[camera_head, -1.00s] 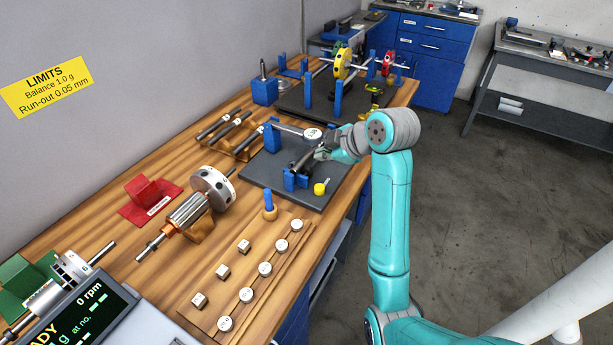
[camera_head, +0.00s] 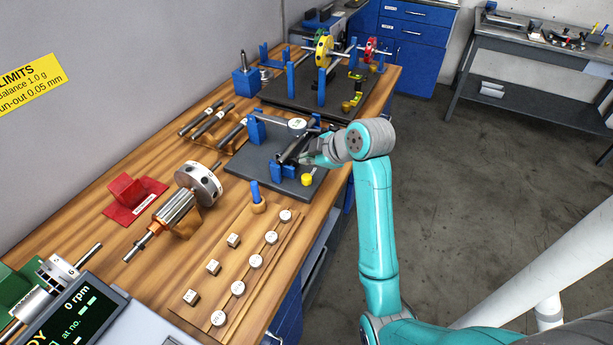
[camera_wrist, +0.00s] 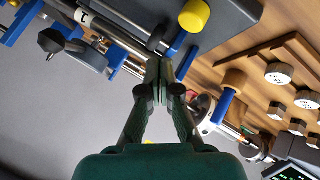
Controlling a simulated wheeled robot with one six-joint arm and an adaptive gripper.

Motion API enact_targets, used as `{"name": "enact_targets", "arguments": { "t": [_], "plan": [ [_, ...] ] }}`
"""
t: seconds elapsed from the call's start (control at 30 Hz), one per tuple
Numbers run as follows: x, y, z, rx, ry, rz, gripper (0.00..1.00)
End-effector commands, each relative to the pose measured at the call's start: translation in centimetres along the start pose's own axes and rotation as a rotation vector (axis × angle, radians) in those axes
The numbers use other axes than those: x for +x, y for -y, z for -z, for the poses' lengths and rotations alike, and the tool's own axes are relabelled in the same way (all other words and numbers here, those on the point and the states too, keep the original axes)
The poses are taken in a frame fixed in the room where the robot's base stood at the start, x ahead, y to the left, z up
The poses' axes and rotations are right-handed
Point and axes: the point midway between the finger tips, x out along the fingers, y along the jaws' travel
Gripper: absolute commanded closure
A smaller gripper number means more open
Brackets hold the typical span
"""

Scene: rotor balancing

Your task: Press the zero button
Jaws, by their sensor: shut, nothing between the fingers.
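My gripper (camera_head: 305,160) is over the right part of the dark gauge plate (camera_head: 245,178), close to a dark shaft on blue supports (camera_head: 283,171). In the wrist view my gripper (camera_wrist: 162,62) has its fingers together and empty, pointing at the rods and blue parts of this fixture. A gauge with a round pale face (camera_head: 297,124) sits on an arm from a blue post (camera_head: 256,127), just behind my gripper. A yellow knob (camera_head: 307,179) stands at the plate's front right; it also shows in the wrist view (camera_wrist: 194,15). I cannot tell which part is the zero button.
A wooden board with several pale weights (camera_head: 256,261) and a blue-handled tool (camera_head: 255,192) lies in front. A rotor (camera_head: 173,207) rests at left, near a red holder (camera_head: 125,200). A display console (camera_head: 85,310) is at front left. Colored discs (camera_head: 323,48) stand behind.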

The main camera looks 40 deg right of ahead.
Motion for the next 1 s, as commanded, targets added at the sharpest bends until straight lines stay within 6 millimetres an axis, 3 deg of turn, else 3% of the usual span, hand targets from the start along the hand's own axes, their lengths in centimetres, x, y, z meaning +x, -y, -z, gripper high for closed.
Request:
{"name": "enact_targets", "arguments": {
  "t": [0.33,1.0],
  "plan": [
    [2.1,1.6,-1.5,0.001,0.000,0.002,1.00],
    [2.3,1.7,-1.7,0.000,0.000,0.001,1.00]
  ]
}}
